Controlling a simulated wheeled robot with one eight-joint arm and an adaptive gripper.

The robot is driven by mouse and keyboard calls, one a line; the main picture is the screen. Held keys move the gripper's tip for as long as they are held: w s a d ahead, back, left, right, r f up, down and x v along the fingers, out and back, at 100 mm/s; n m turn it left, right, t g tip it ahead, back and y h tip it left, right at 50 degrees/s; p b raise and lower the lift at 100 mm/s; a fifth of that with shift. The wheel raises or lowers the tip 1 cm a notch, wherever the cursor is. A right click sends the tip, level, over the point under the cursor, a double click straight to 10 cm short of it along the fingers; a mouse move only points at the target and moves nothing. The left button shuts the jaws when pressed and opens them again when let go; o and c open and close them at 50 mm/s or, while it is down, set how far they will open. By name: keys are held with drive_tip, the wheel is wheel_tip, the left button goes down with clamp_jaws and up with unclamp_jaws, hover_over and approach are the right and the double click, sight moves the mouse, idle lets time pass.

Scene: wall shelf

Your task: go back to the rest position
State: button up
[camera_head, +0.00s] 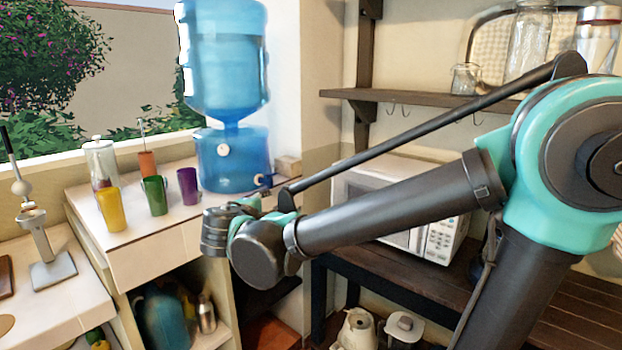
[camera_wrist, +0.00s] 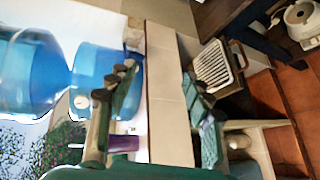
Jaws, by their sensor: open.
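My gripper (camera_wrist: 158,78) is open and empty in the wrist view, with one finger on each side of the counter's white edge and nothing between them. In the head view my arm reaches from the right toward the counter. The wrist is beside the counter's right end, and the fingers are mostly hidden behind it. The blue water dispenser (camera_head: 232,158) stands behind the wrist; it also shows on the left of the wrist view (camera_wrist: 95,70). Yellow (camera_head: 110,208), green (camera_head: 154,195) and purple (camera_head: 187,186) cups stand on the counter, apart from my gripper.
A white microwave (camera_head: 437,240) sits on a dark bench behind my forearm. A wooden wall shelf (camera_head: 365,96) with glass jars is above it. The counter (camera_head: 160,250) has open shelves below. A grill-like appliance (camera_wrist: 218,65) shows near the right finger in the wrist view.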

drive_tip(key=s+d+f+m+g+h, duration=0.1)
drive_tip(key=d+f+m+g, duration=0.25)
drive_tip(key=d+f, duration=0.6)
drive_tip(key=s+d+f+m+g+h, duration=0.1)
drive_tip(key=d+f+m+g, duration=0.35)
drive_tip(key=d, duration=0.85)
drive_tip(key=s+d+f+m+g+y, duration=0.1)
drive_tip(key=s+d+f+m+y, duration=0.1)
drive_tip(key=s+d+f+m, duration=0.2)
drive_tip(key=s+d+f+m+g+y, duration=0.1)
drive_tip(key=s+d+f+m+y, duration=0.1)
drive_tip(key=s+d+f+m, duration=0.2)
drive_tip(key=s+f+m, duration=0.1)
drive_tip(key=s+f, duration=0.2)
drive_tip(key=f, duration=0.2)
drive_tip(key=shift+s+f+m, duration=0.2)
drive_tip(key=shift+s+m, duration=0.1)
